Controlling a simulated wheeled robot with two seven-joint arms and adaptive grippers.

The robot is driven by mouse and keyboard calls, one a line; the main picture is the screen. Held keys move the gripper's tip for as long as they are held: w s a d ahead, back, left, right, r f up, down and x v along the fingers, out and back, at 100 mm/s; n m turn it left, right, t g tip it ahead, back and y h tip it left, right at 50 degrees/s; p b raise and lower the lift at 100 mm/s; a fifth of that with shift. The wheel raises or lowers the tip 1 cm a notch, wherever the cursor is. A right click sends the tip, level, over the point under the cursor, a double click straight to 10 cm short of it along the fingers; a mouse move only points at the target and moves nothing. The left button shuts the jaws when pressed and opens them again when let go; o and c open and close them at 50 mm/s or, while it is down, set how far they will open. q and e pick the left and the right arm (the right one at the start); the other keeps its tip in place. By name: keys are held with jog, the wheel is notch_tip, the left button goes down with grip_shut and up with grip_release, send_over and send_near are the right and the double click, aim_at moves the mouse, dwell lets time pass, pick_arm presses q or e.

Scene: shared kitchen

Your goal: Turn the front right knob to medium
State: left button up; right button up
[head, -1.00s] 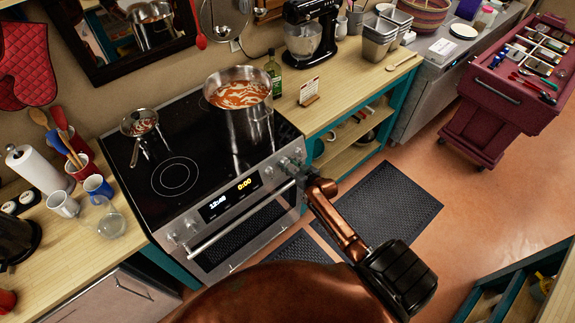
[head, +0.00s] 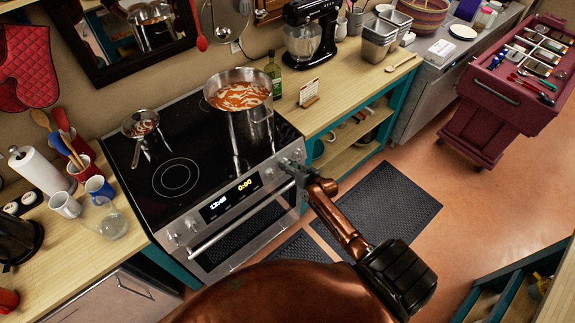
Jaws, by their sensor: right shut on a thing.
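The stove (head: 196,175) has a black glass top and a steel front panel with a clock display. Knobs sit on the panel at both ends. My right gripper (head: 291,163) is at the right end of the panel, shut on a knob there. Two knobs (head: 182,232) at the left end of the panel are free. My left gripper is not in view.
A large pot (head: 240,105) with orange soup stands at the back right of the stove top, and a small pan (head: 141,125) at the back left. The oven handle (head: 240,222) runs below the panel. Wooden counters (head: 318,92) flank the stove. Floor mats (head: 385,210) lie to the right.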

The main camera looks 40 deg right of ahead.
jog(key=m+y+p, duration=0.1)
jog(key=m, duration=0.7)
jog(key=shift+r, duration=0.1)
jog(key=shift+m, duration=0.4)
jog(key=o, duration=1.2)
jog(key=shift+c, duration=0.2)
